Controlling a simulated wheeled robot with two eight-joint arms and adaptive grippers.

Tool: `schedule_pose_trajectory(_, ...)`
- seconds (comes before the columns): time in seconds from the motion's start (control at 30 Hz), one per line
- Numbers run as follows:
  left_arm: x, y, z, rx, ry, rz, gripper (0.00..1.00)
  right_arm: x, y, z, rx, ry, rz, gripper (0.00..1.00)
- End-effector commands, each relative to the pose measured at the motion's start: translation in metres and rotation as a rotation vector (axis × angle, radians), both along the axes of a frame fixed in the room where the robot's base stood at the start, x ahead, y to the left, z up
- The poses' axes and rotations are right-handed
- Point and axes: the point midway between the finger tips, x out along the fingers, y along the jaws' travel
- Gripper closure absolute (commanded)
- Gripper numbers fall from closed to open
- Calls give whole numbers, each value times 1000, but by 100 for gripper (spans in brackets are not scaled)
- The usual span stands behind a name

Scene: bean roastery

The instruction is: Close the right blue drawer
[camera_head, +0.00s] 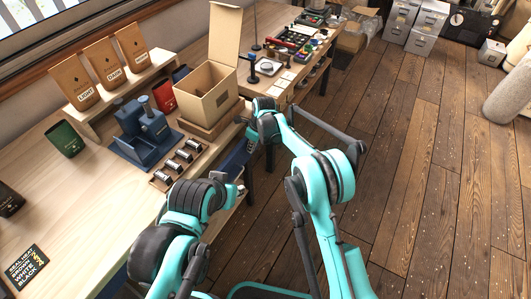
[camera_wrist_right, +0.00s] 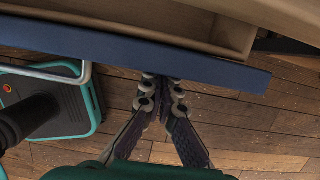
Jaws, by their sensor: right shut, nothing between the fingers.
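The right blue drawer shows in the right wrist view as a long blue front (camera_wrist_right: 215,69) with a pale wooden box (camera_wrist_right: 150,14) behind it. It stands pulled out from under the table. In the head view a piece of blue front (camera_head: 234,160) shows below the table edge, partly hidden by my arms. My right gripper (camera_wrist_right: 161,84) is shut and empty, its fingertips at the blue front's outer face; whether they touch it I cannot tell. In the head view it (camera_head: 251,140) is small beside the table edge.
On the table are an open cardboard box (camera_head: 207,92), a blue machine (camera_head: 145,128), a tray of small cylinders (camera_head: 178,166) and coffee bags (camera_head: 104,62) on a shelf. The wooden floor (camera_head: 410,180) to the right is clear.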

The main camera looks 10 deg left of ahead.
Motion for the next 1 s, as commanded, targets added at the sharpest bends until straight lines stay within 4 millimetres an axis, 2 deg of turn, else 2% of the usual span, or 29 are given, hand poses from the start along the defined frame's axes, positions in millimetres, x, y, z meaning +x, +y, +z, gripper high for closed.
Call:
schedule_pose_trajectory(0.2, 0, 0, 2, 0, 0, 0, 69, 8, 24, 0, 0, 0, 1, 100)
schedule_pose_trajectory(0.4, 0, 0, 3, 0, 0, 0, 69, 11, 31, 0, 0, -1, 0, 100)
schedule_pose_trajectory(0.83, 0, 0, 2, 0, 0, 0, 69, 11, 30, 0, 0, -1, 0, 100)
schedule_pose_trajectory(1.0, 0, 0, 0, 0, 0, 0, 69, 16, 12, 0, 0, -1, -1, 100)
